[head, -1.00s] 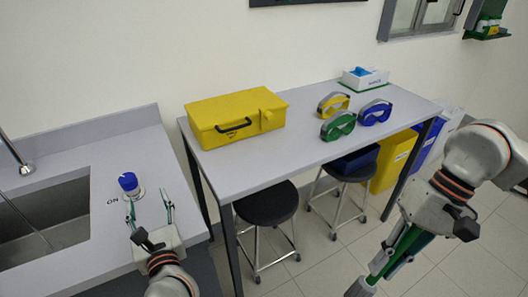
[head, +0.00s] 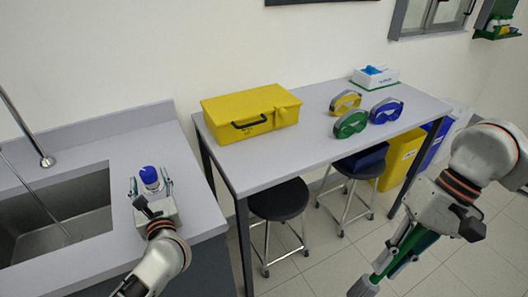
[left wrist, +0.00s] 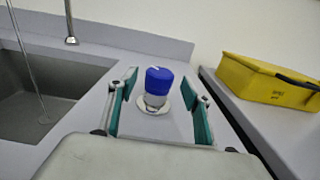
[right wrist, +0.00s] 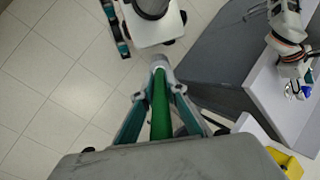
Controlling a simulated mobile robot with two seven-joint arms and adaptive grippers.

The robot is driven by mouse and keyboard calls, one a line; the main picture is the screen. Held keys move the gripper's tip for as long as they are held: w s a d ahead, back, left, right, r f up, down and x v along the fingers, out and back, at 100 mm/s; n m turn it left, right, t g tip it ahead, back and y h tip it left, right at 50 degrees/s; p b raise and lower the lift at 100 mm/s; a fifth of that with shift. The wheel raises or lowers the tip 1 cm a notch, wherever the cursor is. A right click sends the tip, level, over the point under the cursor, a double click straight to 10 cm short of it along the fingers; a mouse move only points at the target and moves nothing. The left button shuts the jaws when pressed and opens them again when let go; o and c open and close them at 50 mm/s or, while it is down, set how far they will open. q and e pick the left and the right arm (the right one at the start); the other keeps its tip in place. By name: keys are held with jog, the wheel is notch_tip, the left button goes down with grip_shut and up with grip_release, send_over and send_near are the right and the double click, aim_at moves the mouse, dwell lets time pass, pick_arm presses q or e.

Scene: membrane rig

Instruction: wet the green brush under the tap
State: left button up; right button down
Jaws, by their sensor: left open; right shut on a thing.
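The tap's pipe (head: 27,128) rises from the counter behind the sink (head: 60,215). A thin pale line (left wrist: 30,75) like a water stream runs down into the sink. A blue-topped knob (left wrist: 158,80) on a pale base stands on the counter right of the sink. My left gripper (head: 150,185) is open, its fingers (left wrist: 159,100) on either side of the knob, with gaps showing. My right gripper (right wrist: 160,95) is shut on the green brush (right wrist: 160,115), away from the sink at the head view's right. The brush's far end is grey in the right wrist view; bristles are not clear.
A table (head: 300,165) right of the counter holds a yellow case (head: 250,115), several goggles and a white box (head: 375,77). Two stools stand below it. A yellow bin (head: 402,158) and a blue bin are at its far end. Open floor lies in front.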

aim_at(149, 178)
pick_arm(q)
jog(key=shift+x, duration=1.8)
pick_arm(e)
jog(key=shift+r, duration=0.2)
pick_arm(q)
jog(key=c, duration=1.1)
jog(key=shift+c, duration=0.2)
